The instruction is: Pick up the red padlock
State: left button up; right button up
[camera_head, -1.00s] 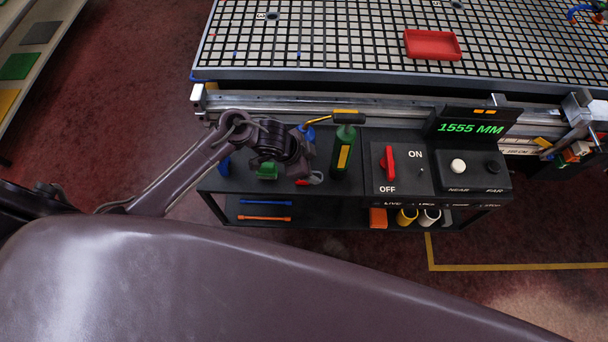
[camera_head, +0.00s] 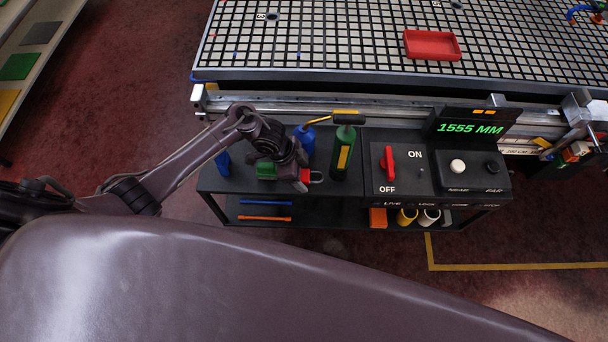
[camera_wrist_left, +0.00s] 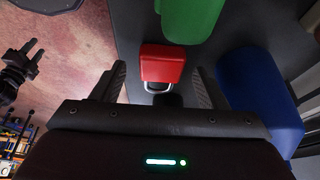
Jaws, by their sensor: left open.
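The red padlock (camera_wrist_left: 162,63) lies on the black cart top with its metal shackle toward my wrist in the left wrist view. In the head view, a bit of the padlock (camera_head: 316,176) shows beside my left gripper (camera_head: 298,180), which hides the rest. In the wrist view, my left gripper (camera_wrist_left: 158,72) is open, with one finger on each side of the padlock in the picture and a gap on both sides. I cannot tell how far the tips are above the cart top. A dark two-pronged part at that view's left edge may be my right gripper.
A green block (camera_wrist_left: 190,18) lies close beyond the padlock, and a blue object (camera_wrist_left: 258,98) stands close to the right finger. A green bottle (camera_head: 344,150) and a control panel with a red switch (camera_head: 388,163) stand to the right. A red tray (camera_head: 432,45) sits on the grid table.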

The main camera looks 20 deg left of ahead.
pick_arm(q)
jog(key=shift+f, duration=0.1)
jog(key=shift+c, duration=0.2)
jog(key=c, duration=1.1)
